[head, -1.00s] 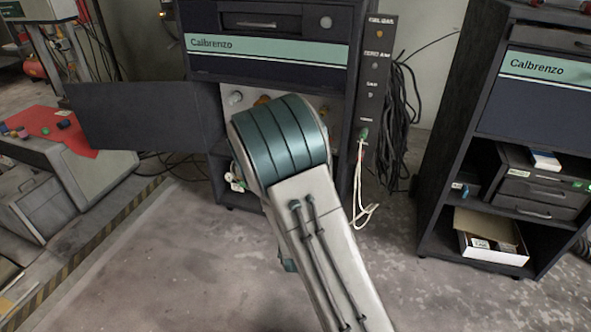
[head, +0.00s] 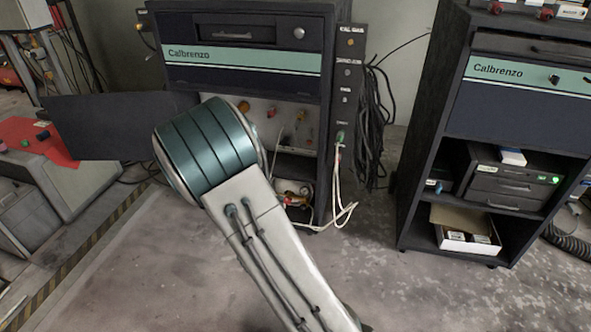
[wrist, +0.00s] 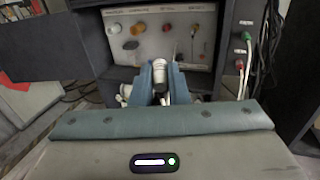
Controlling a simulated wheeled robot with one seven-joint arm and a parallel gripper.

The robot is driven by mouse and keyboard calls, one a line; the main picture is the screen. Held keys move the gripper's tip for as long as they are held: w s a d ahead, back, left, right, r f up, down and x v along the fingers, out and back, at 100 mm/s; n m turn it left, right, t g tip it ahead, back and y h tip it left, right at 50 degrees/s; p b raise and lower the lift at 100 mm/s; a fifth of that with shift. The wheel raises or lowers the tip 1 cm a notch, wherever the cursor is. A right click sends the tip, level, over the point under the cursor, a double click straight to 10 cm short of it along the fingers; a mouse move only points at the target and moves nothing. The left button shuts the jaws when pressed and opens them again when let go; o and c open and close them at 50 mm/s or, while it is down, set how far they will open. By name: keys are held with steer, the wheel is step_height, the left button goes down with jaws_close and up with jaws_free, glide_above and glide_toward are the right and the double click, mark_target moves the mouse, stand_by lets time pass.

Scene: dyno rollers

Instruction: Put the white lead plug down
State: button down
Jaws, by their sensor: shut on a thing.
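The white lead plug (wrist: 160,69) stands roughly upright between the two blue fingers of my gripper (wrist: 160,76) in the wrist view. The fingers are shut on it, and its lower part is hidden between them. It is in front of the cabinet's knob panel; I cannot tell whether it touches anything there. White cable shows beside and below the fingers. In the head view my arm hides the gripper and the plug.
The left Calbrenzo cabinet (head: 240,75) has an open shelf below its knob panel (head: 285,122). A green plug (head: 340,137) with white leads sits on its side strip. A second cabinet (head: 515,95) stands right, with a carton (head: 447,236). Floor between them is open.

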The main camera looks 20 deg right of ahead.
stand_by(0.4)
step_height(320, 180, up, 18)
steer(key=p, duration=1.8)
steer(key=shift+d, duration=0.1)
